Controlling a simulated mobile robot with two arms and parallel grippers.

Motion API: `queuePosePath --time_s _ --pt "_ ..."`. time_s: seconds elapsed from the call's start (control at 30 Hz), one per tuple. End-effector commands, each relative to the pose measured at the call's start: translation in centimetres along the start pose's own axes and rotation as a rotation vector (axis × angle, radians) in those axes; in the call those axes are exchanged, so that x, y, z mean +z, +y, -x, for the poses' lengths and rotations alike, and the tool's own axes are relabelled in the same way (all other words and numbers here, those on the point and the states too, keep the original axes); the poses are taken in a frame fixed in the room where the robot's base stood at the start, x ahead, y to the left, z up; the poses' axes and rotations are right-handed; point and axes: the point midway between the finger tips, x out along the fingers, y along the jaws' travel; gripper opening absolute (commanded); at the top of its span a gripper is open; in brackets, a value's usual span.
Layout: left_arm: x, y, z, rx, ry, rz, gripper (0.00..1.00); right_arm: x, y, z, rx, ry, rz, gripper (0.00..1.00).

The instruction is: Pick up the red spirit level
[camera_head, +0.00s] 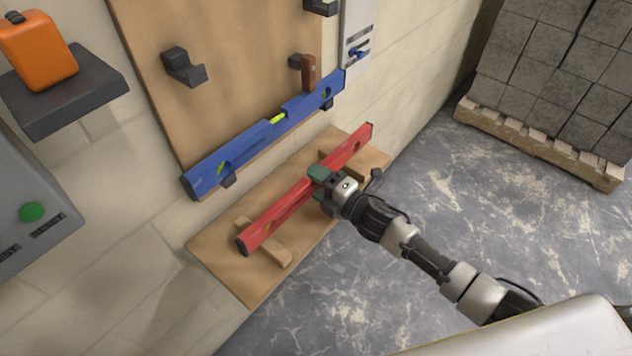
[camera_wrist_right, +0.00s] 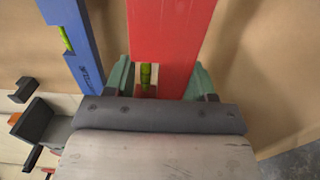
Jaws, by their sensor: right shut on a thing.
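The red spirit level (camera_head: 286,208) lies slanted over the wooden board, across two wooden blocks; I cannot tell whether it still touches them. My right gripper (camera_head: 320,176) is shut on it near its middle, and the jaws hide that part. In the right wrist view the red level (camera_wrist_right: 172,40) runs up between the green fingers of the right gripper (camera_wrist_right: 163,80), one on each side. A yellow-green vial shows just in front of the gripper's palm. My left gripper is in neither view.
A blue spirit level (camera_head: 262,138) rests on dark brackets on the wooden wall panel (camera_head: 215,60), close behind the red one. The low wooden board (camera_head: 225,262) is below. An orange container (camera_head: 38,50) stands on a dark shelf at left. Stacked grey blocks (camera_head: 550,70) stand on a pallet at right.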

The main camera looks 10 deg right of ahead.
Motion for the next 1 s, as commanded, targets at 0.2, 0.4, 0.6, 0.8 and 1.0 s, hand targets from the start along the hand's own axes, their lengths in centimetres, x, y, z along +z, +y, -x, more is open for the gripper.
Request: queuePosePath --time_s 0.2,0.4,0.6,0.8,1.0 --pt "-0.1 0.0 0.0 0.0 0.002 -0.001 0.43 0.0 0.1 0.0 0.003 0.001 0.001 0.29" --pt "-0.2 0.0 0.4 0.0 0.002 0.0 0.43 0.0 0.1 1.2 0.002 0.0 0.0 0.29" --pt "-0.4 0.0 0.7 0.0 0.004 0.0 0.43 0.0 0.1 2.8 0.001 0.0 0.001 0.29" --pt "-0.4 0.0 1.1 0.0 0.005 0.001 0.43 0.0 0.1 4.4 0.002 0.0 0.0 0.29" --pt "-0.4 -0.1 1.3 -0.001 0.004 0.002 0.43 0.0 0.1 5.9 0.001 0.0 -0.001 0.29"
